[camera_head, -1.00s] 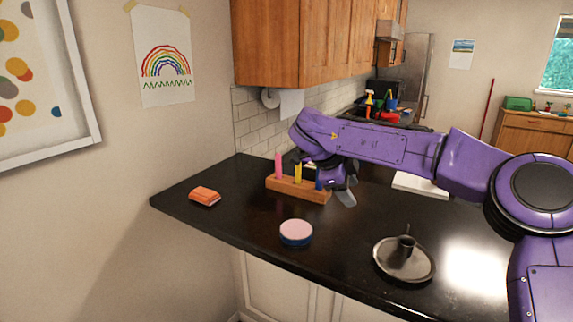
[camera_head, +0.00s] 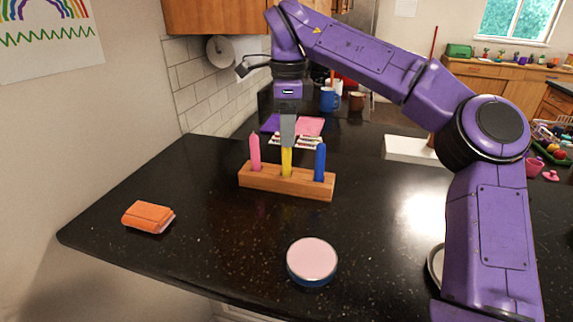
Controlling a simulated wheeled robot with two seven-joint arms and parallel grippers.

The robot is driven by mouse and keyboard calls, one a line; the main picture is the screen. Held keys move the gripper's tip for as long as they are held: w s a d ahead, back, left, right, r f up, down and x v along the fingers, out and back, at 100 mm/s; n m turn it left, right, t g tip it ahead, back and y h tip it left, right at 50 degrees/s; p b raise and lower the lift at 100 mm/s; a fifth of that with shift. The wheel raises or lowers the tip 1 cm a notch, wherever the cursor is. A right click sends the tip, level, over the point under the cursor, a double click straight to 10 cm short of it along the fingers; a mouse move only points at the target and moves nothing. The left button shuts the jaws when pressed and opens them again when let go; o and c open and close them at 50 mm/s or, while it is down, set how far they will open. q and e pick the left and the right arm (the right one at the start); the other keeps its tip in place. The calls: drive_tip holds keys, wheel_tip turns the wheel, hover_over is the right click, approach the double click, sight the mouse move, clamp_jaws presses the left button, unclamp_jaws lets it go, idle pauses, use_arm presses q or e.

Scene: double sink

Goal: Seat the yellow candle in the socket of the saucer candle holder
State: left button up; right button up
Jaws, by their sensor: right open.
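The yellow candle (camera_head: 287,163) stands upright in the middle of a wooden block (camera_head: 259,182), between a pink candle (camera_head: 255,152) and a blue candle (camera_head: 320,162). My right gripper (camera_head: 287,142) points straight down over the yellow candle and is open. A grey finger covers the candle's top; I cannot tell whether it touches. The saucer candle holder (camera_head: 435,268) is at the lower right. Only its left rim shows; my right arm hides the rest, with its socket. My left gripper is out of view.
An orange folded cloth (camera_head: 148,217) lies at the left of the black counter (camera_head: 215,240). A round pink-topped tin (camera_head: 312,261) stands near the front edge. A white slab (camera_head: 409,149) and coloured papers (camera_head: 296,128) lie behind the block.

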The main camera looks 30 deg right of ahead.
sight(288, 151)
drive_tip(key=f, duration=0.4)
drive_tip(key=w+f, duration=0.1)
drive_tip(key=f, duration=0.1)
drive_tip(key=shift+f, duration=0.1)
drive_tip(key=shift+s+r, duration=0.2)
drive_tip(key=shift+s, duration=0.25)
drive_tip(key=shift+c, duration=0.3)
drive_tip(key=shift+w, duration=0.1)
clamp_jaws()
